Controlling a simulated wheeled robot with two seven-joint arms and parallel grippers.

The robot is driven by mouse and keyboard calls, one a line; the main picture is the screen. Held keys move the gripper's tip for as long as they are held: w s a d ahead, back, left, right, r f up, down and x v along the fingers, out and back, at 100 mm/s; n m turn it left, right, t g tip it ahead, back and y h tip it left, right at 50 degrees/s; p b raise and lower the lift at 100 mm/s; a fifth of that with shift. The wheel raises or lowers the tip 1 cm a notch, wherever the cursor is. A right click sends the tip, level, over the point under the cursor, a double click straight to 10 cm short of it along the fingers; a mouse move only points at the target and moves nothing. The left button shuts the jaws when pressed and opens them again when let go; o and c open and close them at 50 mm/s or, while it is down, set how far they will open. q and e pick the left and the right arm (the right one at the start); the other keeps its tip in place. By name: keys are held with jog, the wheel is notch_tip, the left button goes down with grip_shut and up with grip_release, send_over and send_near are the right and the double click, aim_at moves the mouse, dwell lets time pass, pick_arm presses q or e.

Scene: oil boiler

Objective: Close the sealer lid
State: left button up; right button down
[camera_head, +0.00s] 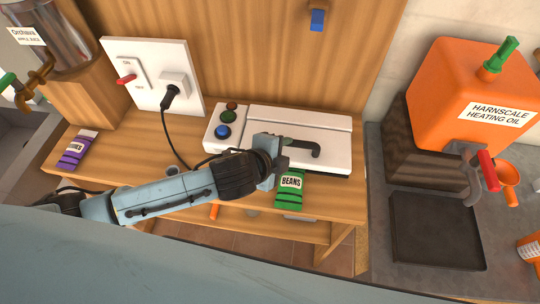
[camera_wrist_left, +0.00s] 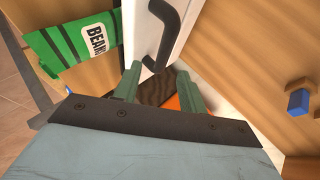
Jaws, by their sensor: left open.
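The white sealer (camera_head: 225,128) stands on the wooden counter, with red, green and blue buttons at its left end. Its white lid (camera_head: 335,157) carries a dark curved handle (camera_head: 312,147); how far the lid is raised is hard to tell. The handle also shows in the left wrist view (camera_wrist_left: 172,30), just beyond the fingers. A green beans bag (camera_head: 290,193) lies at the sealer's front edge, its upper end hidden. My left gripper (camera_head: 281,160) is open in front of the lid, near the handle and the bag. In the left wrist view its green fingers (camera_wrist_left: 157,85) have nothing clearly between them.
A purple packet (camera_head: 76,150) lies at the counter's left. A wall panel (camera_head: 155,78) has a switch and a plug with a black cord. An orange heating oil tank (camera_head: 460,95) stands at right above a dark tray (camera_head: 435,230). A blue peg (camera_head: 317,20) is on the wooden back.

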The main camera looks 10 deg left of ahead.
pick_arm(q)
jog(key=v, duration=0.7)
jog(key=shift+f, duration=0.1)
jog(key=s+a+f+n+g+y, duration=0.2)
jog(key=s+a+f+n+g, duration=0.1)
jog(key=s+a+n, duration=0.5)
jog(key=s+a+f+n+g+y, duration=0.25)
jog(key=s+a+n, duration=0.3)
jog(key=n, duration=0.35)
jog(key=s+f+g+b, duration=0.1)
jog(key=s+f+b, duration=0.1)
jog(key=f, duration=1.3)
jog(key=s+f+g+b, duration=0.1)
jog(key=f+b, duration=0.1)
jog(key=f, duration=1.2)
jog(key=s+a+f+b, duration=0.1)
jog(key=s+f+b, duration=0.1)
jog(key=s+f, duration=0.6)
jog(key=s+a+f+g+b, duration=0.1)
jog(key=s+a+f+b, duration=0.1)
jog(key=s+f, duration=0.6)
notch_tip(320, 180, down, 4)
jog(key=shift+s+r+b, duration=0.2)
jog(key=shift+s+b, duration=0.1)
